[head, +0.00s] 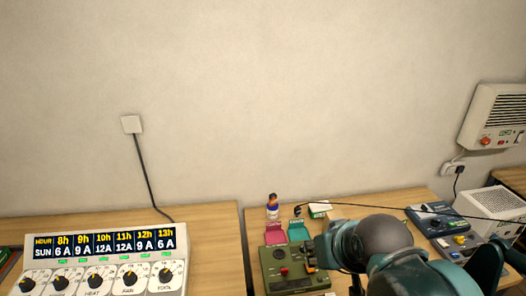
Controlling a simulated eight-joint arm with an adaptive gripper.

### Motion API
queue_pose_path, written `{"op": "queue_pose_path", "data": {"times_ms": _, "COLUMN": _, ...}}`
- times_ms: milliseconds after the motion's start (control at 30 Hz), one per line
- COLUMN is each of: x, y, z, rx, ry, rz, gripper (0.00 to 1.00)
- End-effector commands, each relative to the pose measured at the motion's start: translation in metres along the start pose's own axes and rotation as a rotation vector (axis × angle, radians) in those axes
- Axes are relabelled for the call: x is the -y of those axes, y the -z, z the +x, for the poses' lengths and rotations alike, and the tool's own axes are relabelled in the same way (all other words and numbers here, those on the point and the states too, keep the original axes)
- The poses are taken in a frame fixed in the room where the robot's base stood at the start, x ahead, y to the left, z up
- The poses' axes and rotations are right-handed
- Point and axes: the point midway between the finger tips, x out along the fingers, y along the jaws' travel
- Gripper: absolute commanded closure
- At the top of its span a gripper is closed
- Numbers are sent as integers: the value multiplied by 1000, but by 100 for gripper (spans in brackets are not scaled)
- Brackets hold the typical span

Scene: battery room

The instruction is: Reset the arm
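My arm (383,240), teal with a dark round joint, reaches over the right-hand table at the lower right. A thin dark part below its wrist, at the bottom edge, seems to belong to my gripper (356,284). The fingertips are cut off or hidden, so I cannot tell whether it is open or shut. I see nothing held. The arm covers part of the table behind it.
A green device (290,270) with a red knob sits left of my arm, near a small bottle (272,207). Blue-grey devices (437,219) and a white vented box (492,208) stand right. A control panel (100,262) is on the left table. The wall above is mostly clear.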

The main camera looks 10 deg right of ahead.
Motion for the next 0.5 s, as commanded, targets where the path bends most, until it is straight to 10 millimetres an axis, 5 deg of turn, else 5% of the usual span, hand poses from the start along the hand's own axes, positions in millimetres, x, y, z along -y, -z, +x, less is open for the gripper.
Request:
{"op": "queue_pose_path", "data": {"times_ms": 200, "x": 0, "y": -15, "z": 21, "rx": 0, "ry": 0, "rz": 0, "gripper": 72}}
{"op": "queue_pose_path", "data": {"times_ms": 500, "x": 0, "y": -18, "z": 26, "rx": 0, "ry": 0, "rz": 0, "gripper": 72}}
